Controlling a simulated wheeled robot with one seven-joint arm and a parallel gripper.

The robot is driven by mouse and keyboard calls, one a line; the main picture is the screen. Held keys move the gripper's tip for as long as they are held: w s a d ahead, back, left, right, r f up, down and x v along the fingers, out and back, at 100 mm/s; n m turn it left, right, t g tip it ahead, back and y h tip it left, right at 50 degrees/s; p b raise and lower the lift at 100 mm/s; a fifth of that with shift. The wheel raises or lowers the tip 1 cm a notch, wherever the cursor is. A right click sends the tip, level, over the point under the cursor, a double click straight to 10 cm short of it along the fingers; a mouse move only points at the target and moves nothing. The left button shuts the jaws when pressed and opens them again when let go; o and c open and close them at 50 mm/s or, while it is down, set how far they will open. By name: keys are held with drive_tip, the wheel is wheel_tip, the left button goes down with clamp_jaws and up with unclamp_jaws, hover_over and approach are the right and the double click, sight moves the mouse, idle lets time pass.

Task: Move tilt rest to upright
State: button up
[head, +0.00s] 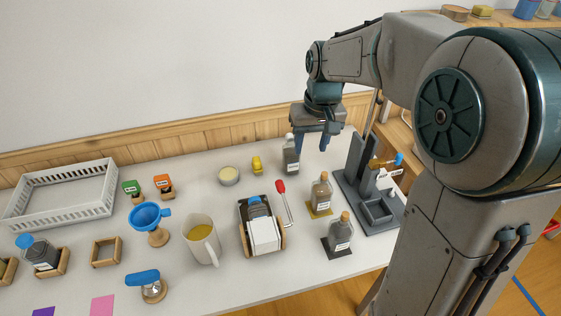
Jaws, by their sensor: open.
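The likely tilt rest (278,241) stands at the middle front of the white table, with wooden sides and a dark frame. A blue-capped container with a large white face leans back in it. My gripper (312,141) points down at the back right of the table, well behind and right of the rest. Its fingers are apart, close to a grey bottle (291,160) with a pale cap. I cannot tell whether they touch that bottle, and nothing clearly sits between them.
A red-tipped stirrer (283,196) lies close right of the rest; a jug (203,241) stands left. Two corked bottles (321,194) (340,233) and a grey stand (375,212) are right. A blue funnel (150,217), empty wooden frame (106,252) and white basket (64,194) are left.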

drive_tip(key=g+y, duration=0.1)
hover_over(280, 181)
drive_tip(key=d, duration=0.2)
wheel_tip(280, 181, down, 7)
drive_tip(key=n, duration=0.1)
drive_tip(key=f, duration=0.4)
drive_tip(key=a+f+p, duration=0.1)
drive_tip(key=f, duration=0.4)
drive_tip(key=a+f, duration=0.1)
drive_tip(key=f, duration=0.3)
drive_tip(key=shift+f, duration=0.35)
clamp_jaws()
